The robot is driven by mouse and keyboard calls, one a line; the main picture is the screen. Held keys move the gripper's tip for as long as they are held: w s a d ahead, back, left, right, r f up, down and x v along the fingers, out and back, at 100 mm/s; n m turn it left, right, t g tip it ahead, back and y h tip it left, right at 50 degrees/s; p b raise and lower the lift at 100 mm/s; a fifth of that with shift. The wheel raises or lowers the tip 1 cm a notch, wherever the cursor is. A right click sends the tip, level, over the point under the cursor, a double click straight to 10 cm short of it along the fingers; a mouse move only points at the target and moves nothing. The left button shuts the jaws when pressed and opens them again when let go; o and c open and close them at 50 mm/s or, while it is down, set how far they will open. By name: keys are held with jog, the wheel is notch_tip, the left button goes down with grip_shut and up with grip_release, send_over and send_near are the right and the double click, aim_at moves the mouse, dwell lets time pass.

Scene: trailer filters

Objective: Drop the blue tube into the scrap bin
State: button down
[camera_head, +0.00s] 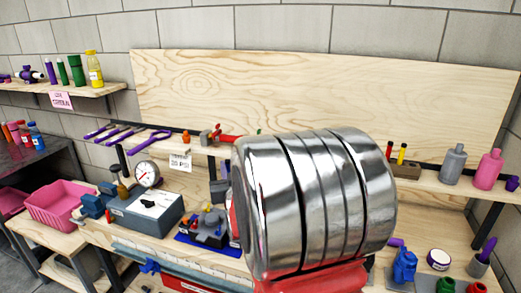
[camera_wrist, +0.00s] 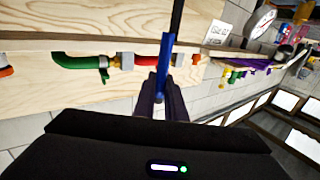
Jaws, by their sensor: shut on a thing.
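My gripper (camera_wrist: 165,92) shows in the wrist view, with its dark fingers shut on the blue tube (camera_wrist: 165,62). The tube is thin and sticks out past the fingertips, held in front of the wooden back panel. In the head view my large silver and red arm link fills the middle and hides the gripper and the tube. A pink bin (camera_head: 62,205) stands at the left on a low wooden bench. I cannot tell from any marking whether it is the scrap bin.
A workbench carries a grey box (camera_head: 146,212) and a round gauge (camera_head: 147,174). A shelf holds grey (camera_head: 452,165) and pink (camera_head: 489,168) bottles at the right. Red and green pipe fittings (camera_wrist: 85,61) line the panel in the wrist view. A shelf with bottles (camera_head: 94,68) hangs upper left.

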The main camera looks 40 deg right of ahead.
jog(key=w+a+f+n+y, duration=0.2)
jog(key=a+f+y, duration=0.1)
jog(key=a, duration=0.7)
jog(key=w+a+f+n+t+y, duration=0.1)
jog(key=w+a+f+n+y, duration=0.1)
jog(key=a+f, duration=0.4)
jog(key=w+a+f+n+t+y, duration=0.1)
jog(key=a+f+y, duration=0.3)
jog(key=a, duration=1.2)
jog(key=shift+w+f+n, duration=0.5)
jog(key=shift+f, duration=0.25)
jog(key=shift+d, duration=0.1)
